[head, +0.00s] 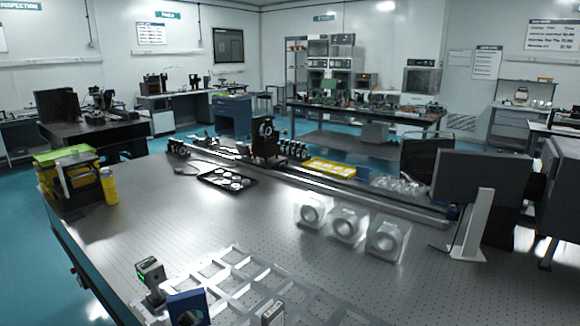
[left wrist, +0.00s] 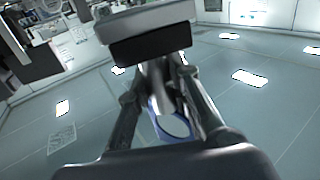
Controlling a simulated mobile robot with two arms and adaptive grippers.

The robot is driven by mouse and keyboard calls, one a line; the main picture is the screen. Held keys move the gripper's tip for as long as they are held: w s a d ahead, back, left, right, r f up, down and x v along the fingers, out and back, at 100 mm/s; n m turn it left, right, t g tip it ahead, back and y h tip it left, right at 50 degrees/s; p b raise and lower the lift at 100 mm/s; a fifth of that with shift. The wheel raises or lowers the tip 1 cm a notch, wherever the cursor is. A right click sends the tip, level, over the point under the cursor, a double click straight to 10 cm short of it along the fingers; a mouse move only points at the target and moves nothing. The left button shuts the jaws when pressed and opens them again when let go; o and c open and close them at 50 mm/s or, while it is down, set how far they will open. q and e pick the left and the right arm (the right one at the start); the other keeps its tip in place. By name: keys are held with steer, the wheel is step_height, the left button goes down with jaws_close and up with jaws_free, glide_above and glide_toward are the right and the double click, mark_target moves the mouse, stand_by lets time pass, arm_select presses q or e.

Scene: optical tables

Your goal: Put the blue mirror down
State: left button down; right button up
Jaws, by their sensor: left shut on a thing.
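In the left wrist view my left gripper (left wrist: 168,112) is shut on the blue mirror (left wrist: 173,126). The mirror's round face and blue rim show between the two dark fingers, partly covered by them. My left gripper is not visible in the head view. In the head view a blue square-framed optic (head: 187,308) stands at the bottom edge, partly cut off; I cannot tell if it is the same mirror. My right gripper is in neither view.
A pale grid rack (head: 222,275) lies at the front of the optical table (head: 150,215). A small device with a green display (head: 150,272) stands by it. Three clear-cased rings (head: 348,224) stand right of centre. The table's left middle is clear.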

arm_select(q)
steer(key=s+a+f+n+y, duration=0.1)
steer(key=s+a+f, duration=0.1)
steer(key=s, duration=0.8)
steer(key=shift+s+f+y, duration=0.2)
steer(key=shift+f+y, duration=0.2)
steer(key=shift+f, duration=0.3)
steer(key=w+d+r+m+g+h, duration=0.1)
steer(key=w+d+r+m+h, duration=0.15)
steer(key=w, duration=0.35)
steer(key=w+d+r+m+h, duration=0.1)
steer(key=w+d+h, duration=0.2)
steer(key=w, duration=0.3)
steer(key=w+a+r, duration=0.1)
steer(key=w+a, duration=0.1)
steer(key=w, duration=0.2)
steer(key=w+a+r+h, duration=0.1)
steer(key=w+r, duration=0.1)
steer(key=w, duration=0.3)
steer(key=shift+w+a+r+m, duration=0.3)
steer(key=shift+a+m, duration=0.05)
steer(key=shift+m, duration=0.1)
steer(key=shift+h, duration=0.25)
